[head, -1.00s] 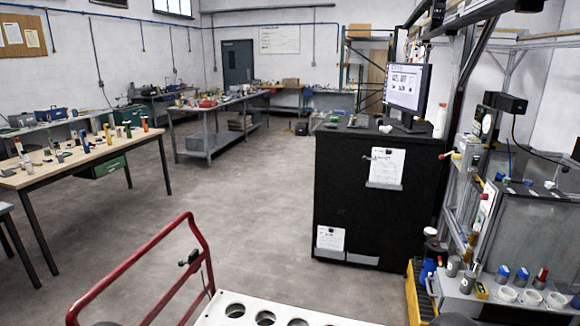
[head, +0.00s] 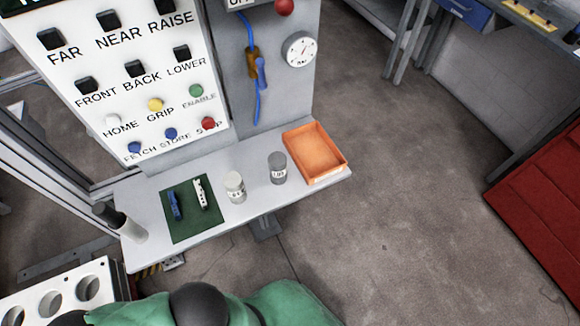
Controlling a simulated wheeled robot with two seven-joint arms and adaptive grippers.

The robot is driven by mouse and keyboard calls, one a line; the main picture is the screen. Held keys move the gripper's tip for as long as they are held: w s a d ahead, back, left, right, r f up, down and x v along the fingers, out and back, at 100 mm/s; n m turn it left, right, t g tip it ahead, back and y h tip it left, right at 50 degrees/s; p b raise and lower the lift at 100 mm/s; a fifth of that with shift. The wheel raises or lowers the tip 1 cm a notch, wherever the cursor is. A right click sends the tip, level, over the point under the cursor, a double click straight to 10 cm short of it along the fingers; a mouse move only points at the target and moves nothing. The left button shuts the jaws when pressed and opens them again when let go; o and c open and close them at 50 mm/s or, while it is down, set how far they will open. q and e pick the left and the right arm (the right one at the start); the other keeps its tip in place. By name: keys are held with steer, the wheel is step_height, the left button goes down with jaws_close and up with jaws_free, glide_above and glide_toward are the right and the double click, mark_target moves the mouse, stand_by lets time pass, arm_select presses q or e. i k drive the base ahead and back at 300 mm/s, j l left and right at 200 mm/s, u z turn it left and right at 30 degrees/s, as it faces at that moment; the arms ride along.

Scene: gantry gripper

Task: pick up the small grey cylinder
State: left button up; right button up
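A small grey cylinder (head: 277,168) with a dark label stands upright on a light grey shelf (head: 215,222), in the head view's middle. It is between a pale jar (head: 235,187) on its left and an orange tray (head: 314,153) on its right, apart from both. Neither of my grippers can be made out in the head view.
A green mat (head: 190,225) with a blue and a white item lies left of the jar. A button panel (head: 125,75) rises behind the shelf. A white rack with round holes (head: 60,285) is at lower left. Open floor (head: 400,200) lies right of the shelf.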

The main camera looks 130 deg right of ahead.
mark_target(277, 161)
steer(key=j+z, duration=0.1)
steer(key=z, duration=0.35)
steer(key=k+j+z, duration=0.1)
steer(key=z, duration=0.35)
steer(key=k+z, duration=0.15)
steer(key=z, duration=3.05)
